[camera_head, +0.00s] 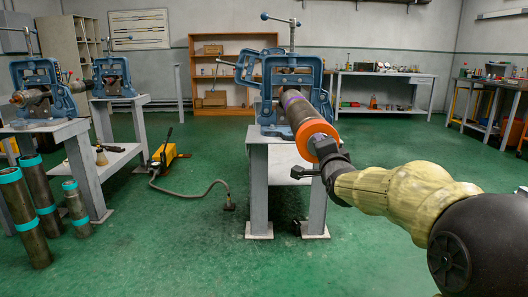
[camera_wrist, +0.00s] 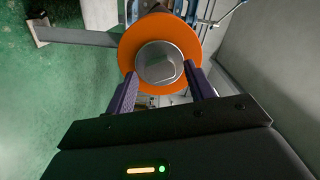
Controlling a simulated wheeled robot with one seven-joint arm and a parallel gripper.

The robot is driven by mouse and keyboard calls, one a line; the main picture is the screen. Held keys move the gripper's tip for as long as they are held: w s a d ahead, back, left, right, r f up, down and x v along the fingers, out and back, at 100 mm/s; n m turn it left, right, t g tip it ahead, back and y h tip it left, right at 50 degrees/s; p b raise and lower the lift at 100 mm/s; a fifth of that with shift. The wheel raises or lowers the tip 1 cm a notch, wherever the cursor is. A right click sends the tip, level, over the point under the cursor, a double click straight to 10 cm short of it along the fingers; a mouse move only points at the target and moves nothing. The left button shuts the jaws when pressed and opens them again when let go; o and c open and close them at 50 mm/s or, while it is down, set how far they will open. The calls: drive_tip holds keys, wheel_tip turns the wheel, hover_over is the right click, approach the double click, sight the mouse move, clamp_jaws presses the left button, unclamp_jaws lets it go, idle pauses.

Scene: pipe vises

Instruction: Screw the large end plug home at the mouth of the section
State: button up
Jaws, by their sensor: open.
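A dark pipe section (camera_head: 297,108) lies in a blue pipe vise (camera_head: 278,80) on a grey stand, with its near end pointing at my arm. An orange ring (camera_head: 313,133) sits around its mouth. In the wrist view the orange ring (camera_wrist: 130,56) surrounds a round grey metal face (camera_wrist: 158,62), probably the large end plug, at the mouth. My gripper (camera_wrist: 158,85) is open, with one purple finger low on each side of the grey face. I cannot tell whether the fingers touch it. In the head view my gripper (camera_head: 328,156) is right at the orange ring, its fingers mostly hidden.
Two more blue vises (camera_head: 38,90) stand on stands at the left, with upright teal-banded pipes (camera_head: 40,205) on the floor. A yellow pump (camera_head: 168,158) with a hose lies between stands. Shelves and benches line the back wall. Green floor is clear in front.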

drive_tip(key=shift+s, duration=0.5)
drive_tip(key=n+b, duration=0.1)
drive_tip(key=n, duration=1.3)
